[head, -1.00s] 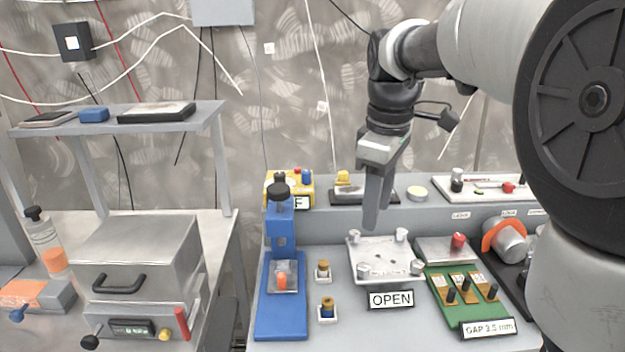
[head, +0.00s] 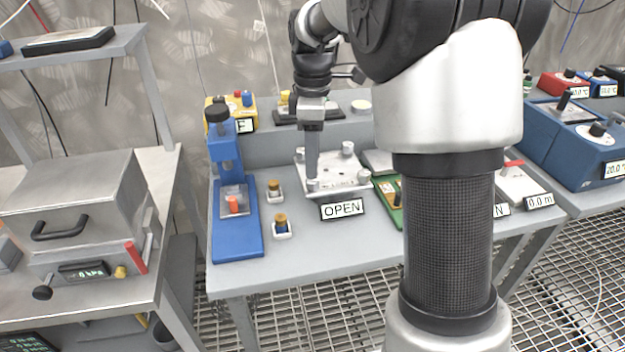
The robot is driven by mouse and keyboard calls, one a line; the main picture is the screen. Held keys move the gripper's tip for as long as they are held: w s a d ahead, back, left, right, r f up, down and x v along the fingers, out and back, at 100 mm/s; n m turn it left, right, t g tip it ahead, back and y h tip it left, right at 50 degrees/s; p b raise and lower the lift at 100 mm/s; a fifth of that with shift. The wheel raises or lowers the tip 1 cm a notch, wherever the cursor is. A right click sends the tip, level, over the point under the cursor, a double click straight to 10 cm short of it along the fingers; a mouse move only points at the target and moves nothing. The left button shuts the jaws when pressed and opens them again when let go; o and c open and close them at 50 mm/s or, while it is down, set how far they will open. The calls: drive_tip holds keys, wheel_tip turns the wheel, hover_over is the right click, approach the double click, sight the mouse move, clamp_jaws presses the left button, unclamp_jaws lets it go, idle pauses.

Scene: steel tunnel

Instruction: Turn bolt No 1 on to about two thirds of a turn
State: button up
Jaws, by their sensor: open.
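A pale square plate (head: 333,170) lies on the grey bench, with an OPEN sign (head: 342,209) at its front edge. Silver bolts stand at its corners: back left (head: 300,153), back right (head: 348,148), front right (head: 363,177) and front left (head: 313,186). No bolt number is readable, so I cannot tell which is No 1. My gripper (head: 312,176) points straight down at the front-left bolt, its fingertips at or just above the bolt head. The fingers show nearly edge-on and overlap; they are open. Whether they straddle or touch the head cannot be told.
A blue press (head: 237,205) and two small pots (head: 274,189) (head: 282,226) stand left of the plate. A green board (head: 388,190) is close on its right, partly hidden by my arm. A yellow box (head: 230,112) stands behind. The bench front is clear.

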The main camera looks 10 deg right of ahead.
sight(312, 183)
wheel_tip(312, 183, down, 5)
drive_tip(key=shift+f+b, duration=0.1)
drive_tip(key=shift+b, duration=0.45)
drive_tip(key=c, duration=1)
drive_tip(key=shift+c, duration=0.2)
drive_tip(key=shift+p, duration=0.3)
